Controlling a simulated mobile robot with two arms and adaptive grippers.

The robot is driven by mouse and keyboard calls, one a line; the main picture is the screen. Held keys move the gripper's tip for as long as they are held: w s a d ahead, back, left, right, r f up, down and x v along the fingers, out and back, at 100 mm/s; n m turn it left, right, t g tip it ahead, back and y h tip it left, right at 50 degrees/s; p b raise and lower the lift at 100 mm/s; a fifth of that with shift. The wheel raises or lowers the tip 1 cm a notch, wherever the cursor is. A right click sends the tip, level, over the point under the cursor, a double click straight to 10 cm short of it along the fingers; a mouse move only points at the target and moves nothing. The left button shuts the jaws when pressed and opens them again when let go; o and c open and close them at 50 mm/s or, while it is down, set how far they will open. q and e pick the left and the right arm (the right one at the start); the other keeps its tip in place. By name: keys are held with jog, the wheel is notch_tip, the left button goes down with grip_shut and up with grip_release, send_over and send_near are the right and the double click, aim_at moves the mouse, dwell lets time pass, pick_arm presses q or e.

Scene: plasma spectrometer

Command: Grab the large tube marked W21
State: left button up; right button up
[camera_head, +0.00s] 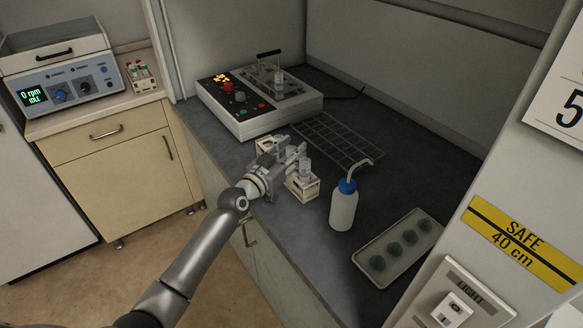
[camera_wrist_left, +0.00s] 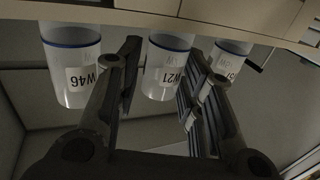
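The large tube marked W21 (camera_wrist_left: 163,80) is clear with a blue ring and a white label. In the left wrist view it sits between the two fingers of my left gripper (camera_wrist_left: 165,52). The fingers are apart, with a visible gap on the left finger's side. In the head view my left gripper (camera_head: 295,154) is at the small wooden rack (camera_head: 304,188), which holds a clear tube (camera_head: 305,171); its label cannot be read there. A tube marked W46 (camera_wrist_left: 76,75) is to the left, and another tube (camera_wrist_left: 232,48) is to the right, its label partly unreadable. My right gripper is not in view.
A white wash bottle with a blue cap (camera_head: 344,206) stands right of the rack, close by. A tray with green round pieces (camera_head: 373,262) is farther right. A wire grid (camera_head: 340,140) lies behind the rack. A control-panel device (camera_head: 240,122) stands at the back left.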

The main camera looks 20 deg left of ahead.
pick_arm(q)
jog(key=shift+w, duration=0.1)
grip_shut()
jog(key=shift+r, duration=0.1)
